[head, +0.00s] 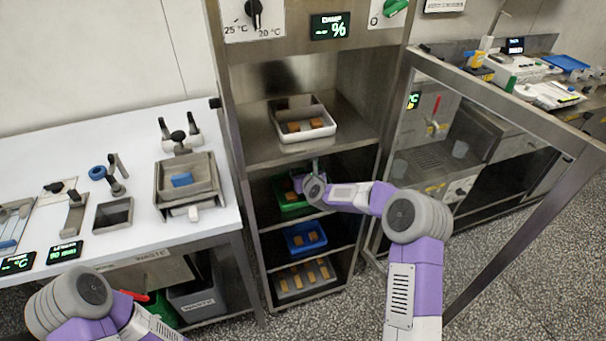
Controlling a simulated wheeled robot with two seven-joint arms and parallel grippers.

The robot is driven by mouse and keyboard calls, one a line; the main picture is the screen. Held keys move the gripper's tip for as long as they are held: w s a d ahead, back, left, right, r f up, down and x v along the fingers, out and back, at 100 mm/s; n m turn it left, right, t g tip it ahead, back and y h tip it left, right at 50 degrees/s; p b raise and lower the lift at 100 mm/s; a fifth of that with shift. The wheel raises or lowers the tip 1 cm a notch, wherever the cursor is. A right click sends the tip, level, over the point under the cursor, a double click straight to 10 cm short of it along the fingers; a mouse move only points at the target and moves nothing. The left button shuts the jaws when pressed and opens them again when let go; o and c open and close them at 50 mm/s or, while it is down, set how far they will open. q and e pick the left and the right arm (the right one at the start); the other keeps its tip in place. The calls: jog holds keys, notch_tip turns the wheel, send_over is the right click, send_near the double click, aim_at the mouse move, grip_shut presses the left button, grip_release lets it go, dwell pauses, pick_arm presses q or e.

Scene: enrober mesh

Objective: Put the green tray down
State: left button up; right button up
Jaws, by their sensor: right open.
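The green tray (292,209) stands on a shelf inside the open steel cabinet, above the blue tray. My right arm reaches into that shelf from the right. My right gripper (298,184) is open at the tray, and its wrist hides part of the tray's right side. Whether the fingers touch the tray cannot be made out. My left arm comes in at the bottom left, and its gripper is out of view.
A white tray (307,133) sits on the shelf above. A blue tray (304,249) and a grey tray (283,293) stand below. The glazed cabinet door (480,95) is swung open to the right. A white worktable (134,233) with fixtures stands left.

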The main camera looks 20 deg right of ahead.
jog(key=shift+r, duration=0.15)
jog(key=p+v, duration=0.1)
jog(key=v, duration=1.1)
jog(key=shift+p, duration=0.3)
jog(key=s+a+f+n+g, duration=0.1)
jog(key=f+n, duration=0.1)
jog(key=f, duration=0.1)
jog(key=s+a+f+n+g+y, duration=0.1)
jog(key=s+a+f+n, duration=0.1)
jog(key=n, duration=0.1)
jog(key=s+a+f+n+g+p, duration=0.1)
jog(key=s+f+n, duration=0.1)
jog(key=f, duration=0.1)
jog(key=shift+a+f+n+y, duration=0.25)
jog(key=shift+f+n+y, duration=0.05)
jog(key=s+a+f+n+g+p, duration=0.1)
jog(key=s+a+f+n+g, duration=0.1)
jog(key=s+f+n, duration=0.3)
jog(key=s+a+f+n+g+y+p, duration=0.1)
jog(key=s+a+f+n+g, duration=0.2)
jog(key=s+n, duration=0.9)
jog(key=s+a+f+n+g+y+p, duration=0.1)
jog(key=s+a+f+n+g, duration=0.2)
jog(key=s, duration=0.8)
notch_tip(320, 180, down, 4)
jog(key=n+g, duration=0.2)
jog(key=n, duration=0.3)
jog(key=shift+f, duration=0.2)
